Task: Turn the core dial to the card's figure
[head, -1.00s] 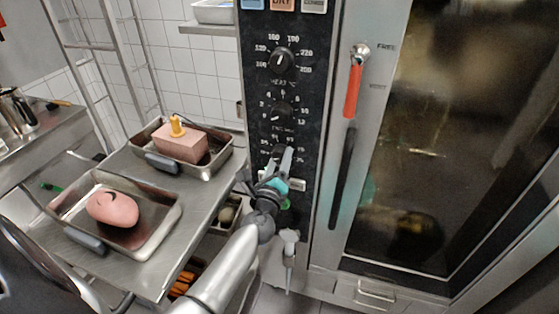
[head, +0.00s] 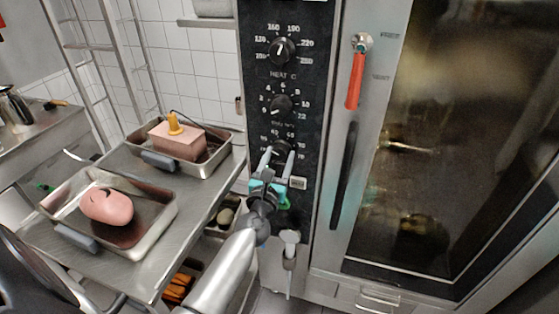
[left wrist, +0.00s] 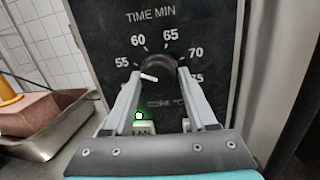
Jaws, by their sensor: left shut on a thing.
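The core dial (head: 281,147) is a round black knob, the lowest of three on the oven's dark panel. It also shows in the left wrist view (left wrist: 160,66), with the figures 55, 60, 65, 70 and 75 around it and a core label below. A white mark on the knob slants toward its left side, near the 55 side. My left gripper (head: 278,158) is shut on the dial, one finger on each side, as the left wrist view (left wrist: 158,78) shows. The fingers hide part of the knob's rim. I can make out no card with a figure. My right gripper is out of view.
Above are the time dial (head: 281,104) and heat dial (head: 281,50). A steel table (head: 140,178) at left bears two trays, one with a pink block (head: 178,143), one with a pink rounded piece (head: 106,207).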

